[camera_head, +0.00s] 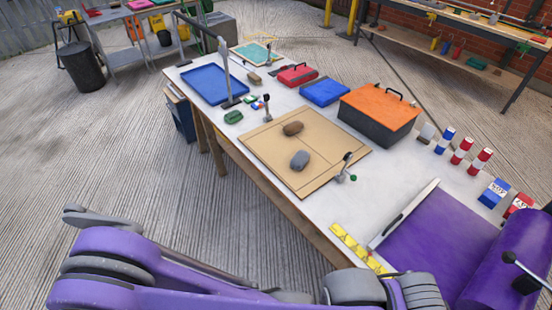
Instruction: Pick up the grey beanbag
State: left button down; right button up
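The grey beanbag (300,159) lies on a tan board (264,153) near the middle of the worktable. It is a small rounded grey lump, apart from a brown beanbag (293,128) just behind it on the same board. Purple and grey links of my arm cross the bottom of the view, in front of the table. No gripper fingers can be made out, and nothing of mine touches the beanbag.
A dark box with an orange lid (379,112) stands behind the board on the right. A small clamp-like tool (345,168) stands at the board's right edge. Purple sheet (435,240), a yellow ruler (357,248) and several tins lie on the right. A blue tray (216,85) sits farther back.

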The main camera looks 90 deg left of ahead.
aim_at(299, 160)
jog(key=u, duration=2.85)
jog(key=i+j+z, duration=0.15)
jog(key=i, duration=0.3)
jog(key=i+j+z, duration=0.1)
jog(key=i+j, duration=0.2)
jog(key=i+j+z, duration=0.15)
jog(key=i+j, duration=0.15)
jog(key=i, duration=0.25)
